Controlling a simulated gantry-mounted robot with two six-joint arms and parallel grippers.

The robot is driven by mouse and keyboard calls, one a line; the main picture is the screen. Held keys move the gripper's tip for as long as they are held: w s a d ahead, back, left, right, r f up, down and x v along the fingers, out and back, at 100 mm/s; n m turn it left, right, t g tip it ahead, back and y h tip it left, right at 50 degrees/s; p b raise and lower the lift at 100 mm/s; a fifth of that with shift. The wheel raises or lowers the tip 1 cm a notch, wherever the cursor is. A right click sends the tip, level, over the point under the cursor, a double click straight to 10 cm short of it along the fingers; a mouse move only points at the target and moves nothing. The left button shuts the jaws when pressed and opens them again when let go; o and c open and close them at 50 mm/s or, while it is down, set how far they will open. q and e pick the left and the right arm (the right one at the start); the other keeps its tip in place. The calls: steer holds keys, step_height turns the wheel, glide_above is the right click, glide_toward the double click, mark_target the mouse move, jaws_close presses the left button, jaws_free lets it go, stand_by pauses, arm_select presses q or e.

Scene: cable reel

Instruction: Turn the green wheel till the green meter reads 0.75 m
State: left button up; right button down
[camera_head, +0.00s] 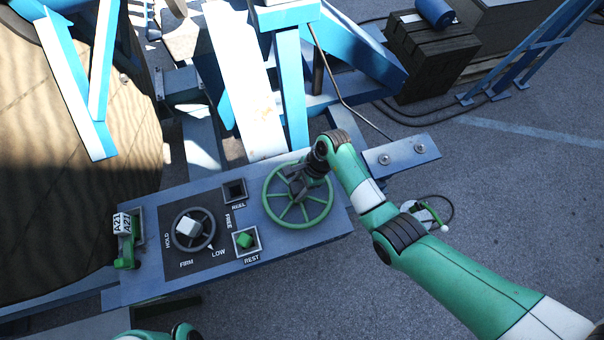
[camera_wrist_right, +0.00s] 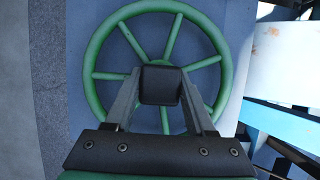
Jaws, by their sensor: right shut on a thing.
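The green wheel (camera_head: 273,217), a spoked handwheel, lies on the blue-grey control panel. My right gripper (camera_head: 298,181) reaches down over its middle and is shut on it. In the right wrist view the green wheel (camera_wrist_right: 92,92) fills the upper middle, and my right gripper (camera_wrist_right: 160,84) has its two fingers at either side of a dark block over the hub. The block hides the hub and the exact contact. No readable green meter shows in either view. My left gripper is not in view.
Blue frame beams (camera_head: 292,95) stand close behind the wheel.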

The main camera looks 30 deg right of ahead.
steer(key=shift+c, duration=1.2)
jaws_free()
steer(key=shift+d+r, duration=0.15)
steer(key=shift+r, duration=0.35)
steer(key=p+v, duration=0.1)
steer(key=v, duration=0.9)
steer(key=shift+d+r, duration=0.15)
steer(key=shift+r, duration=0.1)
